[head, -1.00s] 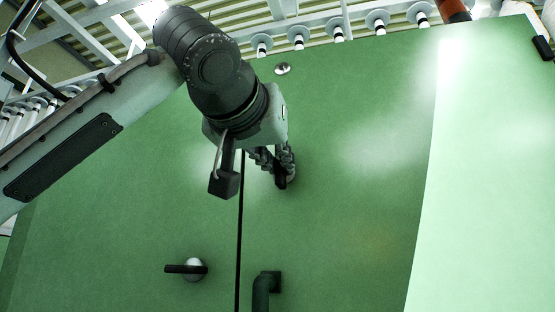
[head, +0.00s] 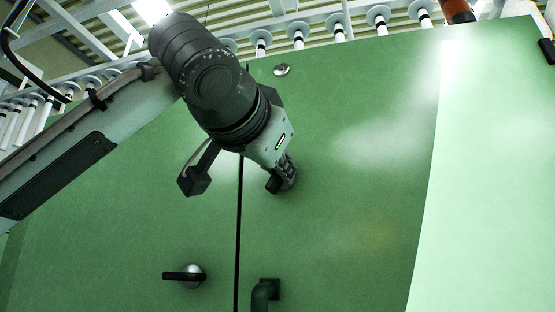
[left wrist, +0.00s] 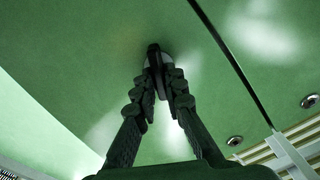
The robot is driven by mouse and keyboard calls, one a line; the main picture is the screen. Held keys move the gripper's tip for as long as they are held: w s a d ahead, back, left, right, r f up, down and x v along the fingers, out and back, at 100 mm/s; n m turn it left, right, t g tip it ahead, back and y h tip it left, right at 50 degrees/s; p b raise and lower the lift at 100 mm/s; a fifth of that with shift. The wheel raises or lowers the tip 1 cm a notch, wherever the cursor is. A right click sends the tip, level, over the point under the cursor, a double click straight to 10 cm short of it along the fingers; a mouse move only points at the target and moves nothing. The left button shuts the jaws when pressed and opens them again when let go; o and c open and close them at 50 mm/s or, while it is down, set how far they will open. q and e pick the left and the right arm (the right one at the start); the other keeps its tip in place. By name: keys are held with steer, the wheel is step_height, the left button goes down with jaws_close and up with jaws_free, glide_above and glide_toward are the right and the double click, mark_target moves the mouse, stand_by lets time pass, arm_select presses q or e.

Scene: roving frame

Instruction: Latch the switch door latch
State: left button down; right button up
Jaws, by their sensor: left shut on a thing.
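The green switch door (head: 350,230) fills most of the head view, with a dark vertical seam on its left part. My left gripper (head: 284,176) is shut on a black latch handle (head: 273,184), just right of the seam. The handle slants in the head view, and its round base is mostly hidden by the fingers. In the left wrist view the fingers (left wrist: 160,82) close on both sides of the handle (left wrist: 154,60). My right gripper is in neither view.
Lower left of the seam is another black lever on a silver knob (head: 190,275), lying level. A small round silver fitting (head: 282,70) sits near the top edge. White insulators (head: 298,36) line the space above.

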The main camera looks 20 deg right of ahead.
arm_select(q)
steer(key=shift+s+d+f+m+p, duration=0.15)
steer(key=shift+m+p, duration=1.15)
steer(key=shift+m, duration=1.75)
steer(key=shift+f+m+p, duration=0.1)
steer(key=shift+m+p, duration=1.15)
steer(key=shift+m, duration=1.8)
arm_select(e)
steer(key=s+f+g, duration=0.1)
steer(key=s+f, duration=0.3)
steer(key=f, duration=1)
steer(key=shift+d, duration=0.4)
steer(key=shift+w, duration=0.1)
arm_select(q)
steer(key=c, duration=1.6)
jaws_free()
